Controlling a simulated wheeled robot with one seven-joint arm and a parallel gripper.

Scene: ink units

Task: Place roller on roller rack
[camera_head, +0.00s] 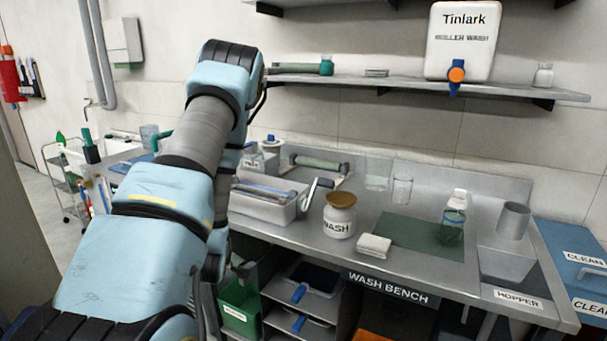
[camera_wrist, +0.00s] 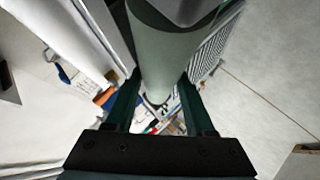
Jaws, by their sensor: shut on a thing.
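In the wrist view, my gripper (camera_wrist: 161,82) is shut on a grey-green roller (camera_wrist: 166,55). The roller passes between the two dark teal fingers, and its dark upper end runs out of the top of the picture. In the head view, my arm hides the gripper and I cannot make out the held roller. A similar grey-green roller (camera_head: 318,163) lies at the back of the wash bench on a low pale support. I cannot tell whether that support is the roller rack.
The wash bench (camera_head: 408,262) bears a grey tray (camera_head: 262,207), a WASH jar (camera_head: 340,216), a white block (camera_head: 374,245), a bottle (camera_head: 453,222) and a green mat (camera_head: 400,232). A shelf (camera_head: 400,82) with a Tinlark tank (camera_head: 461,42) hangs above. A trolley stands at the left.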

